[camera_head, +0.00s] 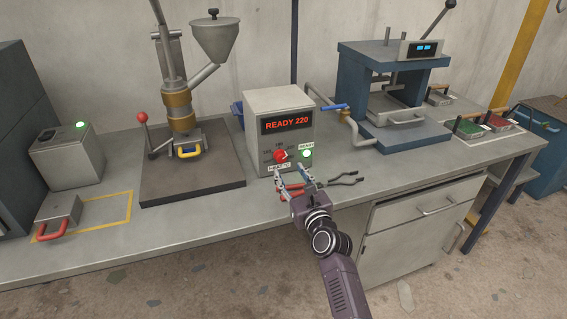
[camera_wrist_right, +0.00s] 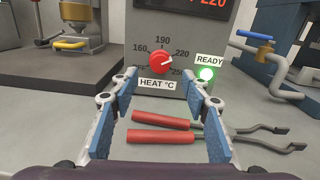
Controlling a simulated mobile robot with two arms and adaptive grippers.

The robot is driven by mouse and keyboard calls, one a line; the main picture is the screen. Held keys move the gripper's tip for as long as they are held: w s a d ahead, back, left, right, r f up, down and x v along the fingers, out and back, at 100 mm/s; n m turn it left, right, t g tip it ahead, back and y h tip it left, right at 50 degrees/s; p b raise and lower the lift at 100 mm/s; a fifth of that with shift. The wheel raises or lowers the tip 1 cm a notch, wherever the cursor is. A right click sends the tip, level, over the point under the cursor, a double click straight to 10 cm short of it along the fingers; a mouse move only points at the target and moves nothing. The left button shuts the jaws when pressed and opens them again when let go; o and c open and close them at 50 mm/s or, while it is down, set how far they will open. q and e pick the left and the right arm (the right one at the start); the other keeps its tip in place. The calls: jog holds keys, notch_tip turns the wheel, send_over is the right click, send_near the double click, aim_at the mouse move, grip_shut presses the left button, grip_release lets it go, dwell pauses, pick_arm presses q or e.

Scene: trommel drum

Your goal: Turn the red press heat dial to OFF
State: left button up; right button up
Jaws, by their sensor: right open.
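The red heat dial (camera_head: 281,156) is on the front of a grey control box (camera_head: 258,112) whose display reads READY 220. In the right wrist view the dial (camera_wrist_right: 161,64) has a white mark pointing toward 220. Marks 160, 190, 220 and 250 ring it, with a HEAT °C label (camera_wrist_right: 157,84) below; the lower-left mark is partly hidden. My right gripper (camera_head: 292,176) is open and empty in front of the dial. In the right wrist view its fingers (camera_wrist_right: 159,90) are to either side of the dial, apart from it. My left gripper is not in view.
Red-handled pliers (camera_wrist_right: 165,127) lie on the bench below the dial. A green READY lamp (camera_head: 306,153) is right of the dial. A blue-handled pipe valve (camera_head: 336,107) is at the box's right. A hopper machine (camera_head: 181,115) stands left, a blue press (camera_head: 390,130) right.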

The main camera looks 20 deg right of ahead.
aim_at(282, 160)
jog(key=w, duration=0.4)
jog(key=shift+w, duration=0.7)
jog(key=c, duration=1.2)
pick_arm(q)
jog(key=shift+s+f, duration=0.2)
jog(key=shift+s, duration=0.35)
pick_arm(e)
jog(key=shift+o, duration=0.2)
